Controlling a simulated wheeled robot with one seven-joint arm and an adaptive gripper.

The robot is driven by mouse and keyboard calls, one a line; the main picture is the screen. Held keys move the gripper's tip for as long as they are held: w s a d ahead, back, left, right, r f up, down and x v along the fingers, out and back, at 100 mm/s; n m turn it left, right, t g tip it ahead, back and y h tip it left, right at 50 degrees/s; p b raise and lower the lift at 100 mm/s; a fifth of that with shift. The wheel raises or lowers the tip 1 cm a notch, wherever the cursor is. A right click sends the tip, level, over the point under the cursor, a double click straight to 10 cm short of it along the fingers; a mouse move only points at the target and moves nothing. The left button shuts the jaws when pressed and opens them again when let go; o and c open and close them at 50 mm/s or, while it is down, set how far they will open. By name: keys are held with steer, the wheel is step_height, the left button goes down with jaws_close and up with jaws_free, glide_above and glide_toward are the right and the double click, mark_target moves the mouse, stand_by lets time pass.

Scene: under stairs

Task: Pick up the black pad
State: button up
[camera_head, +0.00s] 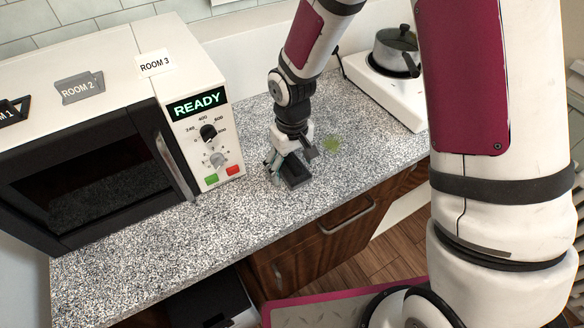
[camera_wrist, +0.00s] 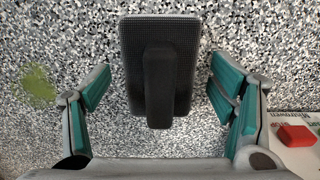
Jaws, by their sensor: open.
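The black pad (camera_wrist: 132,40) lies flat on the speckled counter in the wrist view, a dark textured rectangle with a raised black bar along its middle. In the head view the pad (camera_head: 297,176) sits just below my gripper (camera_head: 286,163), partly hidden by it. My gripper (camera_wrist: 160,105) is open in the wrist view, with one teal-padded finger to the left of the pad and one to the right. Gaps of counter show between the pad and both fingers. I cannot tell how high the fingertips are above the counter.
A microwave-like oven (camera_head: 208,112) reading READY stands left of my gripper, with room signs on top. A green smudge (camera_head: 332,144) marks the counter to the right. A pot (camera_head: 397,50) stands on a white hotplate (camera_head: 372,88) at back right. The front counter (camera_head: 150,255) is clear.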

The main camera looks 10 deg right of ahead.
mark_target(289, 163)
steer(key=c, duration=1.3)
steer(key=shift+o, duration=0.2)
steer(key=shift+r, duration=0.5)
steer(key=shift+s+a+r+b, duration=0.2)
steer(key=shift+r, duration=0.45)
steer(key=shift+s+a+r+b, duration=0.15)
steer(key=shift+s+r, duration=0.05)
steer(key=shift+r, duration=0.4)
steer(key=s+a, duration=0.3)
steer(key=s, duration=0.1)
steer(key=s+a+r+b, duration=0.1)
steer(key=s+a, duration=0.2)
steer(key=s, duration=0.1)
steer(key=s+a, duration=0.3)
steer(key=shift+s+r, duration=0.2)
steer(key=shift+s, duration=0.2)
